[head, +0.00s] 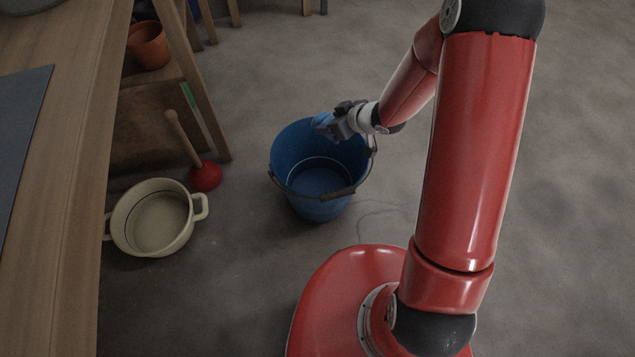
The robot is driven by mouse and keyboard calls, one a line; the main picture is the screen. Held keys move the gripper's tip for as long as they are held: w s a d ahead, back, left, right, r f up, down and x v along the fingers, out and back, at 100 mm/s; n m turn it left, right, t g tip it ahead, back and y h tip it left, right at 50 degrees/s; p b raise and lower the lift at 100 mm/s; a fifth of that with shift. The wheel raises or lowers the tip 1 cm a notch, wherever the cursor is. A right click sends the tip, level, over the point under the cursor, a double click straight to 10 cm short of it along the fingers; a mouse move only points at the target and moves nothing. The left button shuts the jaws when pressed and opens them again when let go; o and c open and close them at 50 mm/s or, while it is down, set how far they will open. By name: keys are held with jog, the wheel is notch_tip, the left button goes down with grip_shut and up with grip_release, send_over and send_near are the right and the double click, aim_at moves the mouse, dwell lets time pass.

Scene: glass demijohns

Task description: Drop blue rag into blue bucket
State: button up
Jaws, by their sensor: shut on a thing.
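The blue bucket (318,180) stands upright on the grey floor, its dark handle lying toward the near side of the rim. I see into it, and its bottom looks empty. My gripper (328,122) is over the far right part of the bucket's mouth, pointing left. It is shut on the blue rag (322,120), of which only a small light-blue part shows at the fingertips. The fingers hide the rest of the rag. I cannot tell exactly how high the rag is above the rim.
A cream two-handled pot (152,218) and a red plunger (204,176) with a wooden handle stand on the floor left of the bucket. A wooden table (75,190) and a shelf with a terracotta pot (148,45) are at the left. Floor right of the bucket is clear.

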jog(key=a+f+n, duration=0.1)
jog(key=s+a+f+n+g+y+b, duration=0.1)
jog(key=f, duration=0.1)
jog(key=shift+g, duration=0.3)
notch_tip(320, 180, down, 6)
jog(key=b, duration=0.7)
jog(key=shift+r, duration=0.2)
jog(key=o, duration=1)
jog(key=shift+o, duration=0.2)
jog(key=p+v, duration=0.3)
jog(key=v, duration=0.4)
jog(key=shift+w+a, duration=0.1)
jog(key=shift+s+d+r, duration=0.25)
jog(key=shift+d+r, duration=0.05)
jog(key=shift+d, duration=0.05)
